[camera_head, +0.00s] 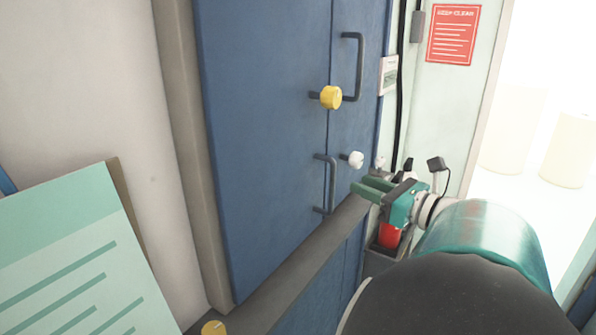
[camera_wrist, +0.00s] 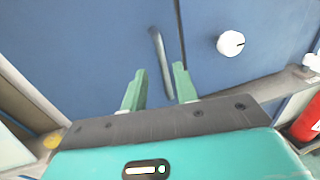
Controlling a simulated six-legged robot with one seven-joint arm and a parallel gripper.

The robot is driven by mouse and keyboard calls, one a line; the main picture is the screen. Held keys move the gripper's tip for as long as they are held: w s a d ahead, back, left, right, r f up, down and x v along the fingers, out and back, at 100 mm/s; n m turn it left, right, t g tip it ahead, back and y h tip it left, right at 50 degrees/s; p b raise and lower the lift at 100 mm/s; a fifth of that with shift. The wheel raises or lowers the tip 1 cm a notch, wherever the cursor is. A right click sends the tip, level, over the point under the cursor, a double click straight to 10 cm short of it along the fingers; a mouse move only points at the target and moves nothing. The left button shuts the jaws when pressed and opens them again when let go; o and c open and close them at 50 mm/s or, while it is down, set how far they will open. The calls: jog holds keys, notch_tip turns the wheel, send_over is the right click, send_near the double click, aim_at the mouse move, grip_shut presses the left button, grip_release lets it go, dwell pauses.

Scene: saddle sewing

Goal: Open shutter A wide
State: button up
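Two blue shutters hang side by side, a wide left one (camera_head: 262,130) and a narrow right one (camera_head: 352,125). Both look closed, with a thin seam between them. No letter naming shutter A is readable. A dark vertical bar handle (camera_head: 332,185) is on the left shutter by the seam; another handle (camera_head: 359,65) is higher on the right one. My gripper (camera_head: 362,188) is right of the lower handle. In the wrist view my gripper (camera_wrist: 160,78) is open, and the lower handle (camera_wrist: 161,58) shows between and beyond its fingers. Contact cannot be told.
A yellow knob (camera_head: 331,97) and a white knob (camera_head: 356,159) stick out near the handles. A grey ledge (camera_head: 295,270) runs below the shutters. A red cylinder (camera_head: 389,235) is under my gripper. A green board (camera_head: 70,260) stands at left.

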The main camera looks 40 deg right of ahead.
aim_at(335, 174)
jog(key=w, duration=0.9)
jog(key=shift+w+a, duration=0.2)
jog(key=shift+a, duration=0.15)
grip_shut()
